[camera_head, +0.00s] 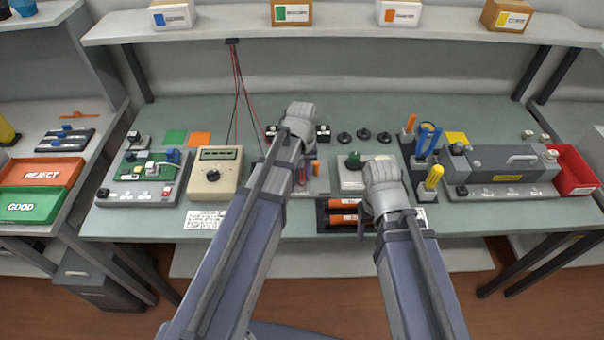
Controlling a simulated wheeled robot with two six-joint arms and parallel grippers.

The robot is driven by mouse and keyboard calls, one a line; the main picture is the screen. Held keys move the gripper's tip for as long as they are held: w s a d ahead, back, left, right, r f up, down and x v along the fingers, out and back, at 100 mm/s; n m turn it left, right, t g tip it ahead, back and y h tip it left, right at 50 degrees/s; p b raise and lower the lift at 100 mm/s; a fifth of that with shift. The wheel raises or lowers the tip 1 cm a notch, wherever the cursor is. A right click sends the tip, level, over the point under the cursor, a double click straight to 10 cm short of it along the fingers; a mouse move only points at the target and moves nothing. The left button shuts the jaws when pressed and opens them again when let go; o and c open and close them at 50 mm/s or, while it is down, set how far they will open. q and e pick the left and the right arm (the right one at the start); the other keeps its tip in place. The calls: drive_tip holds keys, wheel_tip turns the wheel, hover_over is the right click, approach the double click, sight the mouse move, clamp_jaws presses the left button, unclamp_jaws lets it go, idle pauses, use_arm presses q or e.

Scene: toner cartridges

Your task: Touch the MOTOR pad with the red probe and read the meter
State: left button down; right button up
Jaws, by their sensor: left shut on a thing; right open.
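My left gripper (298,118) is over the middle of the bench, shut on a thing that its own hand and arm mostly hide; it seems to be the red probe. I cannot make out which pad is marked MOTOR.
Red and black leads (237,85) hang from the shelf (350,32). A grey board fixture (142,178) stands left. Orange rollers (343,218) lie in a black tray at the front. Right are upright tools (432,178), a long grey unit (500,165) and a red bin (575,172).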

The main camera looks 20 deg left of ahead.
use_arm(q)
drive_tip(key=shift+f+b, duration=0.65)
idle(1.4)
wheel_tip(320, 180, up, 7)
drive_tip(key=p, duration=0.7)
